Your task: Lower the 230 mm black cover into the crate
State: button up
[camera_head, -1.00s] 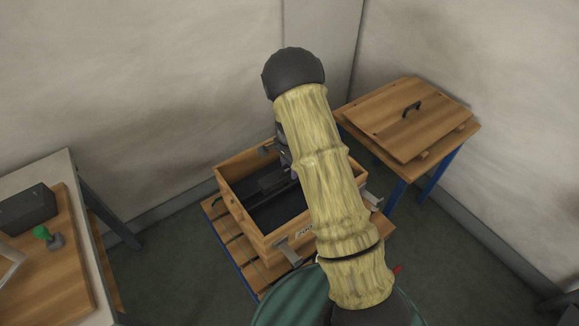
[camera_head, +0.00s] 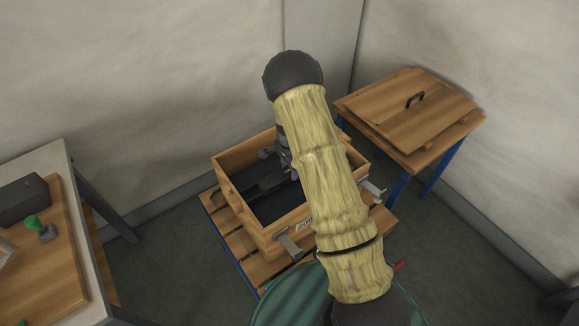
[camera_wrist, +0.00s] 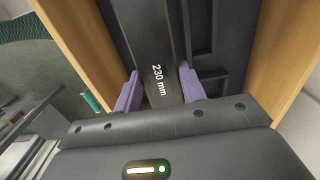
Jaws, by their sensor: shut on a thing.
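The black cover (camera_wrist: 150,35), printed "230 mm", is a long dark bar between the two purple fingers of my gripper (camera_wrist: 159,74). My gripper is shut on it. In the head view the cover (camera_head: 264,189) shows inside the outline of the open wooden crate (camera_head: 236,200), and my arm hides part of it. The crate has a dark lining with recesses (camera_wrist: 203,35) in the wrist view. I cannot tell whether the cover touches the lining. My gripper (camera_head: 287,160) is mostly hidden behind my arm in the head view.
The crate stands on a slatted wooden stand (camera_head: 222,222) with metal latches on its sides. A wooden lid with a black handle (camera_head: 415,99) lies on a table at the right. A bench (camera_head: 62,160) at the left holds a dark block (camera_head: 22,199) and a green-knobbed item (camera_head: 34,222).

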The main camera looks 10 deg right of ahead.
jog(key=shift+f+b, duration=4)
jog(key=shift+f, duration=2.65)
jog(key=o, duration=1.2)
notch_tip(320, 180, up, 17)
jog(key=shift+r+p, duration=0.2)
jog(key=shift+p, duration=0.1)
notch_tip(320, 180, up, 16)
jog(key=p, duration=1.4)
